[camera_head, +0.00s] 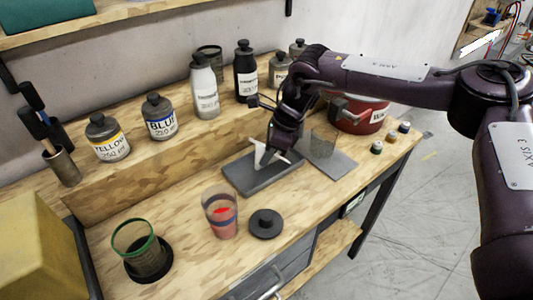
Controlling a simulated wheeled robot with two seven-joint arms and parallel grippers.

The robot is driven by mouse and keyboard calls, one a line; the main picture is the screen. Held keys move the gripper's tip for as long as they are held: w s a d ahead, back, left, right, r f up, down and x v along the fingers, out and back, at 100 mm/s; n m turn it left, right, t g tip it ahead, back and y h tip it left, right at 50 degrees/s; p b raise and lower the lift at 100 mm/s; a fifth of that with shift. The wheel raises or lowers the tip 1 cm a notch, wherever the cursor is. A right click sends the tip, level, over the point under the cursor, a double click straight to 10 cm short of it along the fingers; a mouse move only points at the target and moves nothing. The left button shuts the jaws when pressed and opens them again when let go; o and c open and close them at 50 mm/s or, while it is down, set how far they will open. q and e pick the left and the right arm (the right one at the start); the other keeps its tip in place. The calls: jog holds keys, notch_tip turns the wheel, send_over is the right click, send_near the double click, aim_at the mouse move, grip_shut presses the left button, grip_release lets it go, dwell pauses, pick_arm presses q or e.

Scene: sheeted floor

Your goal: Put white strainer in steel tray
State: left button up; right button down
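The white strainer (262,156) is a small, pale, pointed shape at the tip of my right gripper (274,152). It appears tilted, at or just above the dark grey steel tray (242,181). I cannot tell whether it touches the tray. My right arm reaches in from the right, and the dark gripper points down over the tray. Its fingertips are small and partly hidden, so their grip on the strainer is unclear. My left gripper is not in view.
In front stand a red-stained cup (221,218), a black lid (266,223) and a green-rimmed cup (144,256). Bottles (205,87) line the raised shelf; a red can (360,117) stands behind.

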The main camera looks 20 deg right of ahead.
jog(key=c, duration=2)
grip_release()
jog(key=shift+f, duration=0.1)
jog(key=shift+c, duration=0.2)
jog(key=o, duration=0.4)
jog(key=shift+o, duration=0.2)
jog(key=shift+r, duration=0.3)
jog(key=shift+d+r, duration=0.15)
jog(key=shift+r, duration=0.15)
jog(key=b+v, duration=0.1)
jog(key=v, duration=1)
jog(key=shift+b, duration=0.3)
jog(key=shift+s+r, duration=0.1)
